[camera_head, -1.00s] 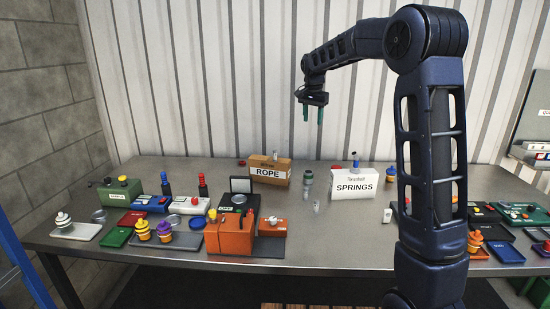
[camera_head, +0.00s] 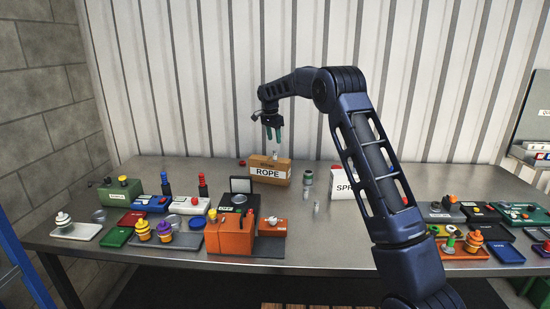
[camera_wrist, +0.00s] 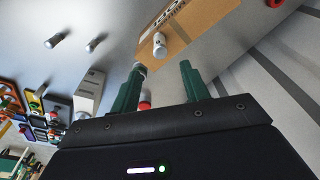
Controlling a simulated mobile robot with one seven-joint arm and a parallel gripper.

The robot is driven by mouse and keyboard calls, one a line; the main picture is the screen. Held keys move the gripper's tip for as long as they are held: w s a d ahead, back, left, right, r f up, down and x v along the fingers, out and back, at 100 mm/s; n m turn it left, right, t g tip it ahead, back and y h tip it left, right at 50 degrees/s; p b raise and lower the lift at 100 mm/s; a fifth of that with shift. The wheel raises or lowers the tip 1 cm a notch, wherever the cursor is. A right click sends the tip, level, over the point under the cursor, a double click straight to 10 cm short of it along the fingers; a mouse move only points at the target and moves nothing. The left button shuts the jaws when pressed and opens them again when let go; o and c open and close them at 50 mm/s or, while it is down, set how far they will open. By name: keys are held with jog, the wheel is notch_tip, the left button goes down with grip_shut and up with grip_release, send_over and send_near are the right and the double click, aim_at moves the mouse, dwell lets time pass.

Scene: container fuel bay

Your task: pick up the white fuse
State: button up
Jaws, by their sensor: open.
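A small white cylinder with a grey end, which looks like the white fuse (camera_head: 275,155), stands on top of the ROPE box (camera_head: 269,172). It also shows in the wrist view (camera_wrist: 160,45), just beyond the fingertips. My gripper (camera_head: 274,139) hangs above the box with its green fingers pointing down. In the wrist view my gripper (camera_wrist: 162,68) is open, with nothing between the fingers. Two similar small grey-white cylinders stand on the table, one nearer the front (camera_head: 317,208); I cannot tell their exact colour.
A green-and-grey jar (camera_head: 308,178) stands right of the ROPE box. Orange blocks (camera_head: 230,236) and several trays fill the table's left. More trays (camera_head: 462,247) lie at right. The corrugated wall is close behind.

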aim_at(275, 151)
jog(key=f, duration=0.4)
jog(key=shift+w+d+f, duration=0.15)
jog(key=shift+w+d, duration=0.05)
jog(key=shift+d, duration=0.05)
jog(key=shift+w+f, duration=0.2)
jog(key=shift+f, duration=2.5)
grip_shut()
